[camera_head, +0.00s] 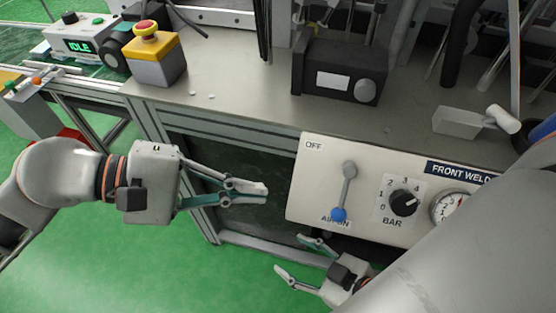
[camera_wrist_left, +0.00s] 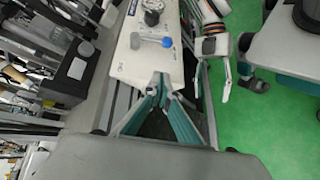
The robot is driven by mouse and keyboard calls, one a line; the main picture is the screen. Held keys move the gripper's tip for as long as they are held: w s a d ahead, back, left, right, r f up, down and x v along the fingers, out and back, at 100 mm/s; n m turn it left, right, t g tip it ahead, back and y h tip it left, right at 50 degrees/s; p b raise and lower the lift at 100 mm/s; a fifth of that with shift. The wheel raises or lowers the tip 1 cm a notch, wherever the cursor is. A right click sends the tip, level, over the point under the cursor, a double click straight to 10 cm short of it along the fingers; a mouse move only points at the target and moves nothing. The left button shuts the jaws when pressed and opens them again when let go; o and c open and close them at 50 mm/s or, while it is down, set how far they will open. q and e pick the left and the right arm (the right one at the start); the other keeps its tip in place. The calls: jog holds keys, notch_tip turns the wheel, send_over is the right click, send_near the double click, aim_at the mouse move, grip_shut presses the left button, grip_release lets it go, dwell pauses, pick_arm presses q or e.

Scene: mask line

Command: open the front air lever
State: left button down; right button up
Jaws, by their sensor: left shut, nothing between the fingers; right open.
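The front air lever (camera_head: 347,186) is a grey arm with a blue knob (camera_head: 339,214) on a white panel (camera_head: 314,188). It points down, the knob over the partly covered "AIR ON" label; "OFF" is at the panel's upper left. The lever (camera_wrist_left: 151,40) also shows in the left wrist view. My left gripper (camera_head: 266,193) is shut and empty, just left of the panel and apart from the lever. Its fingertips (camera_wrist_left: 160,80) show near the panel's edge in the wrist view. My right gripper (camera_head: 289,254) is open and empty below the panel's lower left edge.
On the panel, a black BAR dial (camera_head: 403,203) and a gauge (camera_head: 449,207) sit right of the lever. Above is a grey bench (camera_head: 240,95) with a black device (camera_head: 340,70) and a yellow-topped emergency-stop box (camera_head: 156,59). Green floor (camera_head: 120,260) is clear at lower left.

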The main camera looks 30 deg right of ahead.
pick_arm(q)
jog(key=shift+v, duration=0.9)
pick_arm(e)
jog(key=shift+s+d+f, duration=0.15)
jog(key=shift+s+f, duration=0.15)
jog(key=shift+s, duration=0.1)
jog(key=shift+w+r, duration=0.2)
jog(key=shift+w, duration=0.15)
